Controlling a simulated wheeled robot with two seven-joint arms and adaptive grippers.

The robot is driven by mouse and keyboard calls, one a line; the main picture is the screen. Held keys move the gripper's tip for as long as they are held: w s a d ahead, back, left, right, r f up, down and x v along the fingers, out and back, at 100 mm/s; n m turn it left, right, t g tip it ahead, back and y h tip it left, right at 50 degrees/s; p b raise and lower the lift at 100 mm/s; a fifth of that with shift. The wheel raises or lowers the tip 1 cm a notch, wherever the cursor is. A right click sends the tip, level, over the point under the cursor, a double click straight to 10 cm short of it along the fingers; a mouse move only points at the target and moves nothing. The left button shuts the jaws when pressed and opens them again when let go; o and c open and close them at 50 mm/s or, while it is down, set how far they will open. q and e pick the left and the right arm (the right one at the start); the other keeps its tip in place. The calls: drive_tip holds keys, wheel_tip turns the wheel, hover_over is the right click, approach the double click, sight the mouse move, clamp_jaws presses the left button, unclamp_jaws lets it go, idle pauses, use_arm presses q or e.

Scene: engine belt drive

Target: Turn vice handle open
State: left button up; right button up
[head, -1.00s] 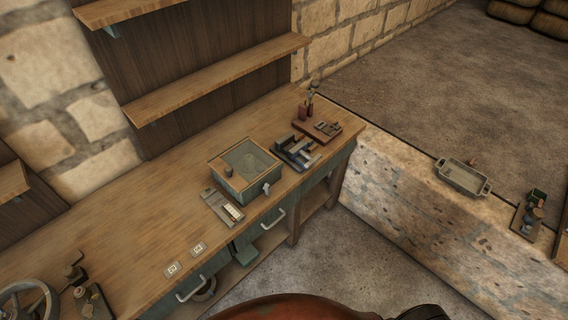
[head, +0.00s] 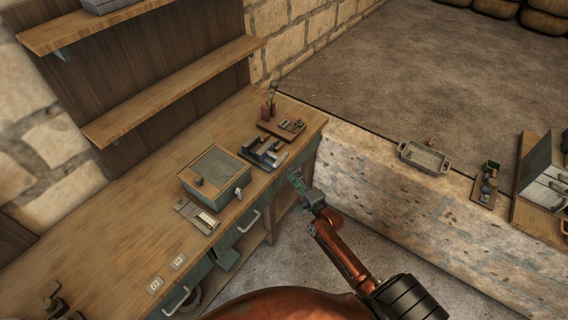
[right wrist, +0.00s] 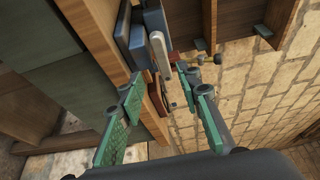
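The vice (head: 262,153) is a dark grey metal block with jaws near the right end of the wooden bench. In the right wrist view the vice (right wrist: 138,40) is at the top, beyond the fingers. A pale metal bar, seemingly its handle (right wrist: 160,55), shows on its near side. My right gripper (head: 298,182) is just off the bench's front edge, close to the vice. In the right wrist view its green-padded fingers (right wrist: 162,95) are spread, with nothing held between them. They appear apart from the handle. My left gripper is not in view.
A glass-topped box (head: 215,177) and a small tray (head: 196,216) stand left of the vice. A reddish board with small parts (head: 282,128) lies behind it. A grey tray (head: 425,157) sits on the stone ledge at right. The floor before the bench is clear.

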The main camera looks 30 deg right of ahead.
sight(282, 161)
drive_tip(key=w, duration=0.7)
drive_tip(key=shift+w+r, duration=0.15)
drive_tip(key=shift+w, duration=0.25)
clamp_jaws()
